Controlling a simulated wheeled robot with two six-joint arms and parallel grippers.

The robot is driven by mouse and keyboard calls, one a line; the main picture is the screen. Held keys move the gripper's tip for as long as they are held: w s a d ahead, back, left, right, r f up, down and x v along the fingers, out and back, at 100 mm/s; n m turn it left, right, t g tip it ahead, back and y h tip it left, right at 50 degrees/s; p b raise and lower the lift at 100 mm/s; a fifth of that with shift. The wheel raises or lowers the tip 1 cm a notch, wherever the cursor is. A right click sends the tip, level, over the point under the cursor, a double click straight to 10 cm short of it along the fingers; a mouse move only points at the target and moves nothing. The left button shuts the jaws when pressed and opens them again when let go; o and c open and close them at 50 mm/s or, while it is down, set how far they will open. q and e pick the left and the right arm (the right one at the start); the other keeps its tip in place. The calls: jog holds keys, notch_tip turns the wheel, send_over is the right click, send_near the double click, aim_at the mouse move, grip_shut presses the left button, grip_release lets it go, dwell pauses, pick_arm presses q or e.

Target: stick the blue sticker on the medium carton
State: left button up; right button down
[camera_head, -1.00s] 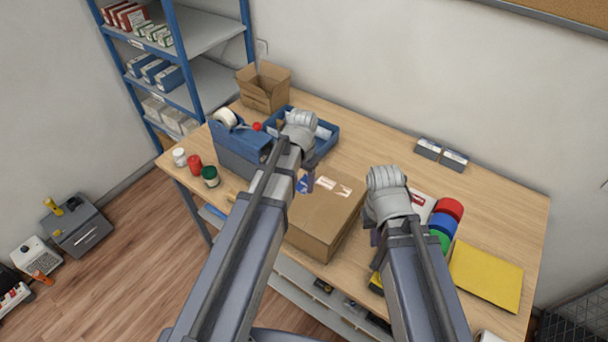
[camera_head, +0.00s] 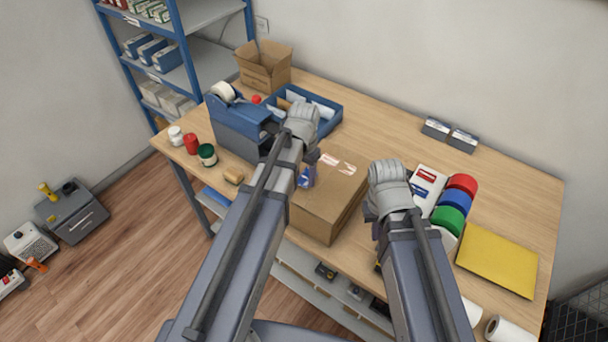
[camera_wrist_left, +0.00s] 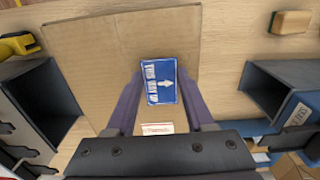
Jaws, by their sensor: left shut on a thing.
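The medium carton (camera_head: 322,212) is a closed brown box on the counter, with white-and-red labels on its top. My left gripper (camera_head: 304,180) is over its top, near the left side. In the left wrist view the gripper (camera_wrist_left: 160,88) is shut on the blue sticker (camera_wrist_left: 160,80), which has white lettering and an arrow. The carton's top (camera_wrist_left: 105,50) lies behind the sticker; I cannot tell whether they touch. The sticker (camera_head: 306,177) shows as a small blue patch in the head view. My right gripper (camera_head: 372,214) is right of the carton, its fingers mostly hidden.
A blue tape dispenser (camera_head: 236,128) and a blue tray (camera_head: 335,108) stand behind the left arm. Tape rolls (camera_head: 456,200) and a yellow envelope (camera_head: 497,262) lie right.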

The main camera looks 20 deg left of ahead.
aim_at(304, 180)
pick_arm(q)
jog(key=shift+f, duration=0.4)
jog(key=o, duration=0.8)
jog(key=shift+o, duration=0.2)
jog(key=shift+r, duration=0.15)
jog(key=shift+r+p, duration=2.7)
notch_tip(304, 180, up, 8)
jog(key=p, duration=0.8)
